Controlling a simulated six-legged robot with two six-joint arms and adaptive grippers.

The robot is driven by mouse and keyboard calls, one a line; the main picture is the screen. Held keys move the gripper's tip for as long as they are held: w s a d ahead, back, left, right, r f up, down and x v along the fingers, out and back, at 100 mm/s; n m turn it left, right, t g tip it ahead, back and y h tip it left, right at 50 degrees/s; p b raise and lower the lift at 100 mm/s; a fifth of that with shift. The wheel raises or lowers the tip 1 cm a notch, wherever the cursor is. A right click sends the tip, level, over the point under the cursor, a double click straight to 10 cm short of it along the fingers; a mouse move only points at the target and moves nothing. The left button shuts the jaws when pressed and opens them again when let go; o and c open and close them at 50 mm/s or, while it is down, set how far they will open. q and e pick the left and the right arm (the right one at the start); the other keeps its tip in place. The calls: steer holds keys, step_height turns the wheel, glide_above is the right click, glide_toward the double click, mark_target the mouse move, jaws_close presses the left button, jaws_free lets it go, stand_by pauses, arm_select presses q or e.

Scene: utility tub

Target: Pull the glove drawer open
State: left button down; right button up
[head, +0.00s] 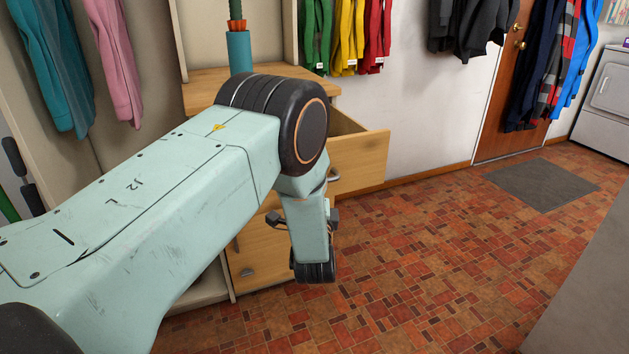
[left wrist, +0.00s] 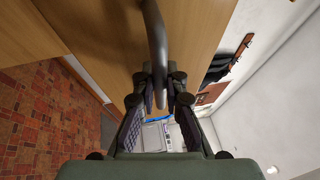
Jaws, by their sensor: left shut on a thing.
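The glove drawer (head: 360,162) is a light wooden drawer standing partly open in the wooden cabinet, with its front out to the right of my left arm. Its grey curved handle (head: 333,175) shows partly beside my arm; in the left wrist view the dark handle bar (left wrist: 157,45) runs down between the fingers. My left gripper (left wrist: 161,88) is shut on this handle. In the head view, most of the gripper is hidden by my arm, with a dark part showing below the drawer front. My right gripper is out of view.
A lower drawer front (head: 262,252) is shut. A teal cylinder (head: 239,50) stands on the cabinet top. Clothes hang along the walls. The red tiled floor (head: 430,240) right of the drawer is clear up to a grey mat (head: 545,186) by the door.

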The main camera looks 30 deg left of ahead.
arm_select(q)
steer(key=shift+s+d, duration=0.15)
steer(key=shift+s, duration=0.05)
stand_by(0.4)
steer(key=c, duration=1.7)
jaws_free()
steer(key=shift+o, duration=0.2)
steer(key=v, duration=1.2)
